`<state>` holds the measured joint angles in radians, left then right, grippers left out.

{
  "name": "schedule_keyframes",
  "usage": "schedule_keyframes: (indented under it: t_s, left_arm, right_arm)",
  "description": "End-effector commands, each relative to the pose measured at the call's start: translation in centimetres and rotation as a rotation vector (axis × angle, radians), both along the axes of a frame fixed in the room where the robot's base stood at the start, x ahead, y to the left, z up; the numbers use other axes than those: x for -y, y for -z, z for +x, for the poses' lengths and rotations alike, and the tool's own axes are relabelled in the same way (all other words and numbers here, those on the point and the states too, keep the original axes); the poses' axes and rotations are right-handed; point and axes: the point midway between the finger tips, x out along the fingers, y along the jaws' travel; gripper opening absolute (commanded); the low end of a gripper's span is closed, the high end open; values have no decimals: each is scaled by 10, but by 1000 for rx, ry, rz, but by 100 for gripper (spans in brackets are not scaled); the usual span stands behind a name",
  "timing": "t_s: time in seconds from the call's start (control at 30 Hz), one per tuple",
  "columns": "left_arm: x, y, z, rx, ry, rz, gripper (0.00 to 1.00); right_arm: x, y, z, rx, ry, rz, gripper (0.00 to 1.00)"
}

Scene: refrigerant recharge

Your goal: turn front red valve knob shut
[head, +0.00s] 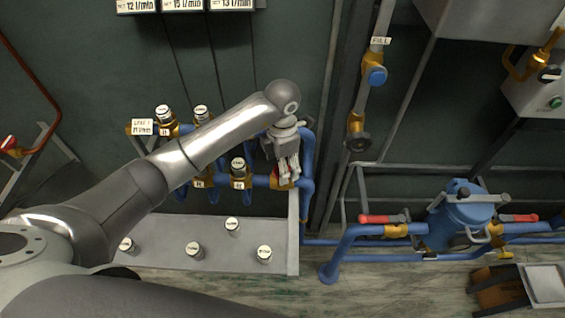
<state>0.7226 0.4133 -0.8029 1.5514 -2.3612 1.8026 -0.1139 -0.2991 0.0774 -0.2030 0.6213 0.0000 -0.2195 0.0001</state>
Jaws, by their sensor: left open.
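A red valve knob (275,177) on a brass body shows only in part at the right end of the blue pipe manifold. My left gripper (289,177) points down, right over this valve, with its fingers open. The fingers and wrist hide most of the knob. I cannot tell whether they touch it or stand around it. My right gripper is not in view.
Several brass valves with white-labelled caps (238,164) stand left of my left gripper. Loose capped parts (264,253) sit on a grey shelf (165,258) below. A blue filter vessel (459,215) with red-handled valves (384,219) stands at the right. A vertical pipe with a blue knob (377,75) rises behind.

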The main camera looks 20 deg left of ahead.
Motion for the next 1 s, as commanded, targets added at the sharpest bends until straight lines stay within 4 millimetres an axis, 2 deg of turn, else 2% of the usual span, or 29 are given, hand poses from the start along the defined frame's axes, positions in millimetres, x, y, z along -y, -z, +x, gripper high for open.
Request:
schedule_keyframes:
  t_s: [0.2, 0.47, 0.8, 1.0]
  left_arm:
    - [0, 14, 0, 0, 1, 0, 67]
    - [0, 15, 0, 1, 1, -1, 66]
    - [0, 15, 0, 1, 1, -1, 22]
    - [-1, 18, 1, 5, 62, 2, 22]
  right_arm:
    - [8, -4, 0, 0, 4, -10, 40]
    - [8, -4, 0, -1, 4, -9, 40]
    - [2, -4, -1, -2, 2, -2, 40]
    - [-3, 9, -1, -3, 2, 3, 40]
